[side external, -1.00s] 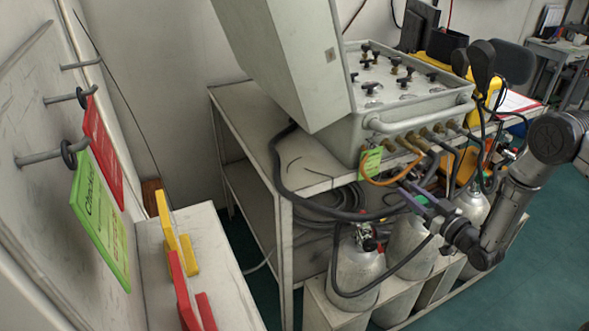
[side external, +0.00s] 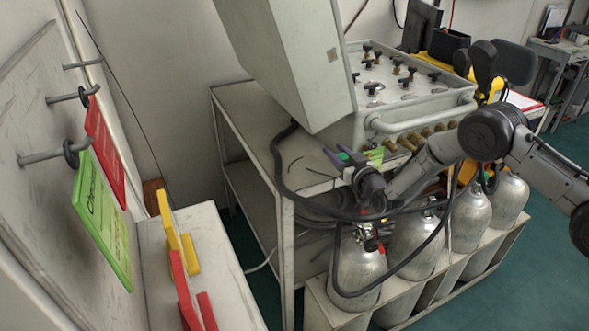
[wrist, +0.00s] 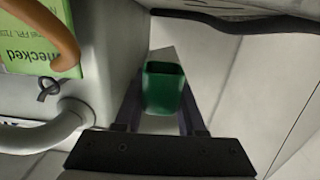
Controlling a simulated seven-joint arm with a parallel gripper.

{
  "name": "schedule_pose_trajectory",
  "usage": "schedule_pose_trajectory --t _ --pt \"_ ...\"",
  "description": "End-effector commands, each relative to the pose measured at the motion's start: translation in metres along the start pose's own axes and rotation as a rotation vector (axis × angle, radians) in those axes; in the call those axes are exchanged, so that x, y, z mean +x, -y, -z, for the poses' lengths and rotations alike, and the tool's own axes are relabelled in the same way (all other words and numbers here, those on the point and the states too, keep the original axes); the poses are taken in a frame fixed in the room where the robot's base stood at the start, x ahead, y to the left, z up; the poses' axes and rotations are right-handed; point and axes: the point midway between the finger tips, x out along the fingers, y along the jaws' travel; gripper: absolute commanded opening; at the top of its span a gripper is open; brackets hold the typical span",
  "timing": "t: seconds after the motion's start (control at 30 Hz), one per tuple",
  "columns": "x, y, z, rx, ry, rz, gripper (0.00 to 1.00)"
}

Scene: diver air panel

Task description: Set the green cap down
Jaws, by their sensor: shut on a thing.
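The green cap (wrist: 164,88) is a small dark green cup shape, seen from above in the wrist view. My gripper (wrist: 162,106) is shut on it, one purple finger on each side. In the side external view my gripper (side external: 340,157) is over the cart's grey top (side external: 248,103), in front of the control box. The cap is small there, mostly hidden by the fingers. I cannot tell whether its base touches the surface.
The control box (side external: 355,130) with hose fittings and a handle is close beside my gripper. A black hose (side external: 277,170) crosses the cart edge. Cylinders (side external: 357,265) stand below.

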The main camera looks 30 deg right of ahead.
Motion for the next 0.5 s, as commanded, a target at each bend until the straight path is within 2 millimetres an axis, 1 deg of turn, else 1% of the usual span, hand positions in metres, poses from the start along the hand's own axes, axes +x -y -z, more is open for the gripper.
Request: schedule_pose_trajectory --t 0.03,0.1,0.2,0.3,0.5 --pt "0.019 0.012 0.004 0.002 -0.003 0.006 0.0" --pt "0.04 0.024 0.01 0.005 -0.003 0.009 0.0" --pt "0.061 0.038 0.017 0.007 -0.002 0.015 0.0" --pt "0.072 0.046 0.021 0.009 0.0 0.02 0.0" --pt "0.081 0.054 0.023 0.01 0.002 0.025 0.0"
